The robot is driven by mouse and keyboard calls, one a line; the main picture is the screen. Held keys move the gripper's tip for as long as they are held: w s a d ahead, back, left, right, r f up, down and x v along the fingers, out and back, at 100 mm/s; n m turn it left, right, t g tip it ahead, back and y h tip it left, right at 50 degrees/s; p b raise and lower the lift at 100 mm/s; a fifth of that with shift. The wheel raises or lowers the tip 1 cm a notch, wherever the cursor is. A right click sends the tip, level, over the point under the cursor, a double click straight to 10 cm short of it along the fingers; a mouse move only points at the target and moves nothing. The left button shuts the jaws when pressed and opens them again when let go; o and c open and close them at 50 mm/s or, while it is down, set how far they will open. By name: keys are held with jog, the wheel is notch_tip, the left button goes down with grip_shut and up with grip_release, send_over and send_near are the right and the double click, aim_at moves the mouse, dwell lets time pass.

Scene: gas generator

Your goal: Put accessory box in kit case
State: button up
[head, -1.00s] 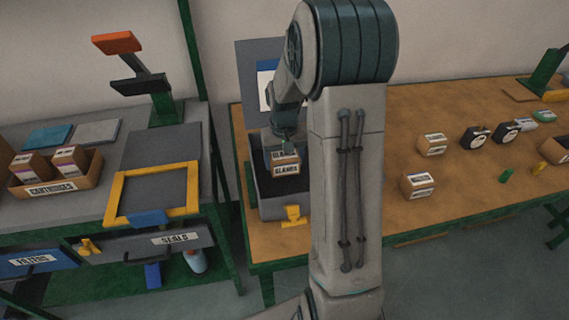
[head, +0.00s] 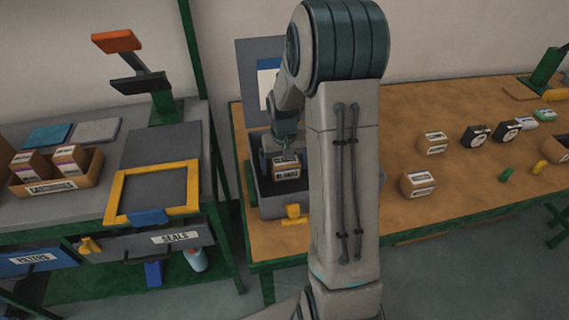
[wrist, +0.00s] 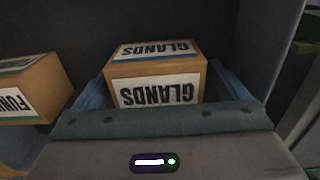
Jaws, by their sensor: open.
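A small cardboard box labelled GLANDS (head: 286,170) sits inside the open grey kit case (head: 268,208) on the wooden bench. In the wrist view the GLANDS box (wrist: 156,80) is between the two blue-grey fingers, with its lettering upside down. My gripper (head: 286,156) is at the box inside the case, pointing down, with its fingers (wrist: 160,88) open on either side of it. Whether either finger touches the box cannot be told. My arm hides the right part of the case.
A second box with a partly cut-off label (wrist: 28,92) shows left of my gripper in the wrist view. The case's raised lid (head: 250,75) stands behind. A yellow latch (head: 293,214) is at its front. Boxes and round gauges (head: 475,137) stand on the bench to the right.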

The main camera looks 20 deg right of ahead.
notch_tip(320, 180, up, 12)
jog(key=s+a+r+n+t, duration=0.1)
jog(key=s+a, duration=0.4)
jog(key=s, duration=0.5)
jog(key=s+a+r+n+t, duration=0.1)
jog(key=s+a+r, duration=0.2)
jog(key=s, duration=0.7)
jog(key=shift+a+r+t, duration=0.2)
jog(key=shift+a+t, duration=0.2)
jog(key=shift+a, duration=0.5)
